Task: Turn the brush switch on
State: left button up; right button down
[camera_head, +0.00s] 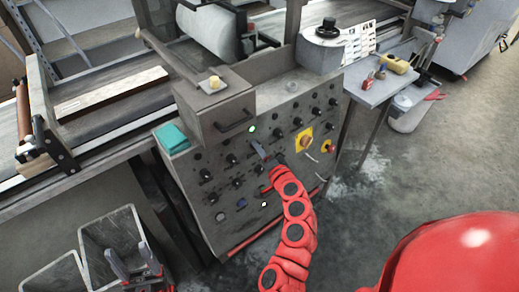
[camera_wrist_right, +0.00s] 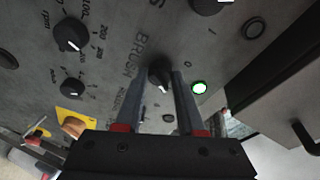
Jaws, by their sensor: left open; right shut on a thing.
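The brush switch is a small black knob (camera_wrist_right: 158,72) with a white pointer mark, beside the printed word BRUSH in the right wrist view. Its pointer faces down in that view, toward my gripper. My right gripper (camera_wrist_right: 162,80) has one finger on each side of this knob and is shut on it. In the head view my right gripper (camera_head: 268,154) is at the middle of the grey control panel (camera_head: 220,172) and hides the knob. My left gripper (camera_head: 135,268) is open and empty at the lower left, in front of grey bins.
Other black knobs surround it, including one (camera_wrist_right: 70,34) with a number scale. A box with a handle (camera_head: 236,121) juts out above.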

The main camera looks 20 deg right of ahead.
jog(key=c, duration=0.5)
grip_release()
jog(key=shift+s, duration=0.1)
jog(key=p+v, duration=0.2)
jog(key=v, duration=1.5)
jog(key=shift+s+d+r+p, duration=0.1)
jog(key=shift+p, duration=0.25)
